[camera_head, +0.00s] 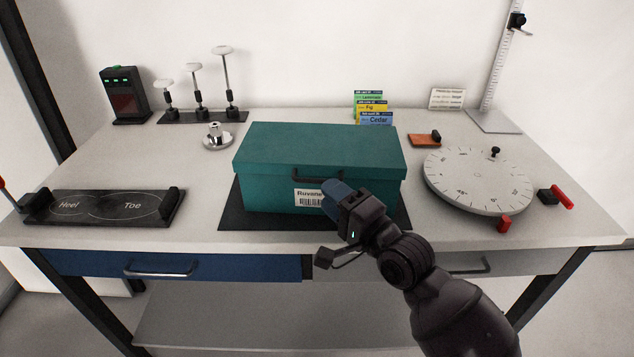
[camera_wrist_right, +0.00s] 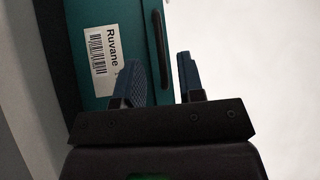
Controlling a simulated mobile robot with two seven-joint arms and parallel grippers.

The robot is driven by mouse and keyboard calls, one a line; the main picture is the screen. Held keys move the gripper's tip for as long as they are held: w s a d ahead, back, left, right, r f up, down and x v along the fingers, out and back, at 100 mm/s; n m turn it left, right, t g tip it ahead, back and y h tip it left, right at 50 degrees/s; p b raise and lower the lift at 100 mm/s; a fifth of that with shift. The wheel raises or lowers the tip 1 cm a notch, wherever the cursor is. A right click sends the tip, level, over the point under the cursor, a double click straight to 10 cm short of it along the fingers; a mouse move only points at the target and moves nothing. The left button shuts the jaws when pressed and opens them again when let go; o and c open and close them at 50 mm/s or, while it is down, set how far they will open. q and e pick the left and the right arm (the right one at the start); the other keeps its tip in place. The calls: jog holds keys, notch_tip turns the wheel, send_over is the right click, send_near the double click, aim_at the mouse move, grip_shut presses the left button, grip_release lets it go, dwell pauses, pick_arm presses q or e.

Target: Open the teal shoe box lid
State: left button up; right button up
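The teal shoe box (camera_head: 270,187) stands on a dark mat (camera_head: 232,215) in the middle of the table, with its lid (camera_head: 325,143) closed. A dark handle (camera_head: 318,178) is on the lid's front edge, above a white "Ruvane" label (camera_head: 308,197), partly hidden by my gripper. My right gripper (camera_head: 338,193) is in front of the box, just below the handle. In the right wrist view its two blue fingers (camera_wrist_right: 162,68) are apart, with the handle (camera_wrist_right: 161,48) ahead, in line with the gap between them. Nothing is held. My left gripper is not in view.
A round dial turntable (camera_head: 478,180) is right of the box. A Heel/Toe board (camera_head: 105,207) lies left. Silver knob (camera_head: 216,137), shoe-form stands (camera_head: 197,92) and coloured cards (camera_head: 373,107) are behind. A height gauge (camera_head: 497,70) stands back right.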

jog(key=shift+x, duration=2.3)
jog(key=shift+c, duration=0.5)
grip_shut()
